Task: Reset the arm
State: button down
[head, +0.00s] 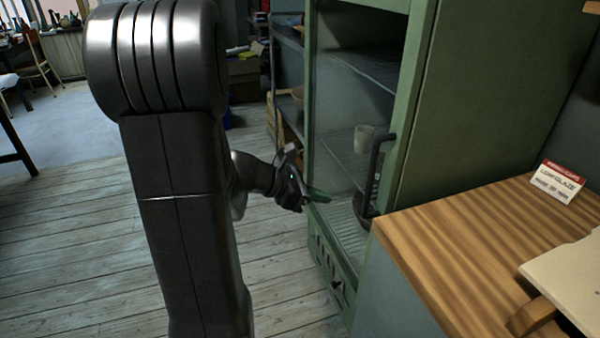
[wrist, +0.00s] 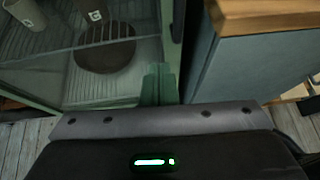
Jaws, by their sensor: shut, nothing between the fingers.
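My gripper (head: 318,196) hangs low in front of the green cabinet (head: 420,100) in the head view. Its green fingers are together with nothing between them; they also show in the wrist view (wrist: 158,85), pointing at the cabinet's lower front edge. Whether the fingers touch the frame, I cannot tell. My arm bends down from the upper left of the head view, and its upper link hides part of the room behind.
The cabinet has a dark upright handle (head: 376,165) and wire shelves. A pale cup (head: 364,138) stands inside; a dark round object (wrist: 105,48) shows low inside. A wooden-topped counter (head: 460,235) with a sign (head: 557,182) stands at right.

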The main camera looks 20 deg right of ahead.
dwell(0.3)
jog(key=b, duration=0.2)
send_near(374, 204)
jog(key=x, duration=0.4)
jog(key=shift+s+d+f, duration=0.1)
jog(key=shift+s+f, duration=0.05)
jog(key=shift+f, duration=0.3)
jog(key=shift+d, duration=0.65)
jog(key=shift+r, duration=0.1)
